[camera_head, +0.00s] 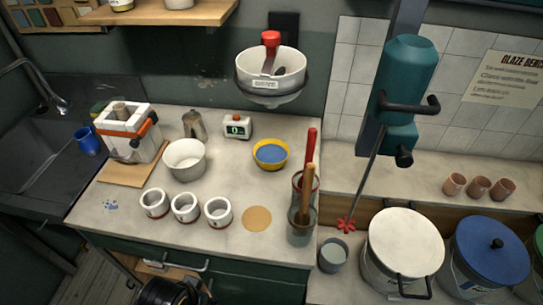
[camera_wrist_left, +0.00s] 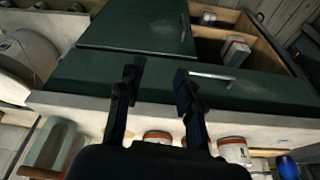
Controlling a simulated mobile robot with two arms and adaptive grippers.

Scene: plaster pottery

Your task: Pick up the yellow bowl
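The yellow bowl (camera_head: 257,158) stands upright on the counter in the head view, right of the small timer, with blue material inside it. It does not show in the left wrist view. My left gripper (camera_wrist_left: 157,80) is open and empty in the left wrist view, its two black fingers apart in front of the dark green cabinet. A black part of mine shows at the bottom edge of the head view, below the counter front and well away from the bowl. My right gripper is not in view.
A white bowl (camera_head: 184,160), timer (camera_head: 237,127), three white cups (camera_head: 185,208) and a round tan disc (camera_head: 257,218) share the counter (camera_head: 120,190). Tall handled tools in pots (camera_head: 301,226) stand right of the yellow bowl. A white hanging bowl (camera_head: 271,72) is above. An open drawer (camera_wrist_left: 235,50) juts out below.

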